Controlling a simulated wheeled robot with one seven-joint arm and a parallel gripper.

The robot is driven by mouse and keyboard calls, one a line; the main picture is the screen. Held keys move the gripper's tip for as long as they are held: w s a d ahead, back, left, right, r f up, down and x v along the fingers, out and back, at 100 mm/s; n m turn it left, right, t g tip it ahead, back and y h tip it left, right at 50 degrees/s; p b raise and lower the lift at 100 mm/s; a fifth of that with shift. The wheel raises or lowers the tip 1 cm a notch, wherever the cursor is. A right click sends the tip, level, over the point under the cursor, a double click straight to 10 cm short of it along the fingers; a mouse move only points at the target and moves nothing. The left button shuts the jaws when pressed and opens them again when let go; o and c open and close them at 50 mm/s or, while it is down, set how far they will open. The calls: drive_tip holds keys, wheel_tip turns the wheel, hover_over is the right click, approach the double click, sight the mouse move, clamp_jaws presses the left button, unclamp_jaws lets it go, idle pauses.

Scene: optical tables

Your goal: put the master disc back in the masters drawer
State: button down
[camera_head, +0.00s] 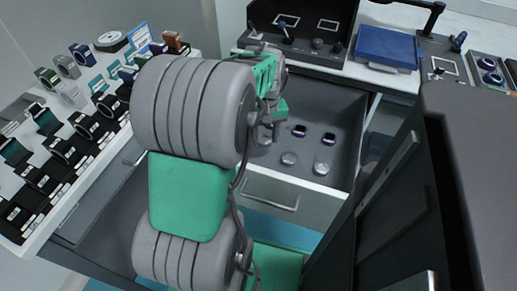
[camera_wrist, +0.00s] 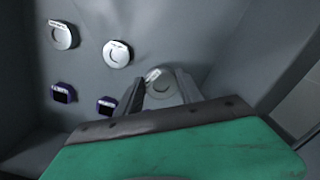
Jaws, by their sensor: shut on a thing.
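The open drawer (camera_head: 342,115) lies below the bench at centre right in the head view, with its grey floor in sight. My gripper (camera_head: 266,132) reaches down into its left part. In the wrist view my gripper (camera_wrist: 160,78) is shut on a pale round disc with a small label, the master disc (camera_wrist: 162,92). The disc is low over the drawer floor; I cannot tell whether it touches. Two similar silver discs (camera_head: 289,158) (camera_head: 321,168) lie apart from it on the floor, and also show in the wrist view (camera_wrist: 63,35) (camera_wrist: 117,54).
Two small dark purple items (camera_head: 299,131) (camera_head: 328,139) also lie in the drawer. A tall dark cabinet (camera_head: 400,200) stands close on the right. A rack table of dark boxes (camera_head: 60,150) is on the left. A blue case (camera_head: 387,47) sits on the bench behind.

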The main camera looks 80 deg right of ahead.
sight(259, 152)
drive_tip(key=f, duration=0.1)
drive_tip(key=w+f+b, duration=0.1)
drive_tip(key=f, duration=0.1)
drive_tip(key=w+f, duration=0.1)
drive_tip(key=shift+d+f, duration=0.15)
drive_tip(key=shift+f, duration=0.6)
drive_tip(key=shift+r, duration=0.1)
drive_tip(key=c, duration=0.7)
unclamp_jaws()
drive_tip(key=shift+c, duration=0.2)
wheel_tip(259, 152, up, 12)
drive_tip(key=p, duration=0.2)
drive_tip(key=shift+p, duration=0.4)
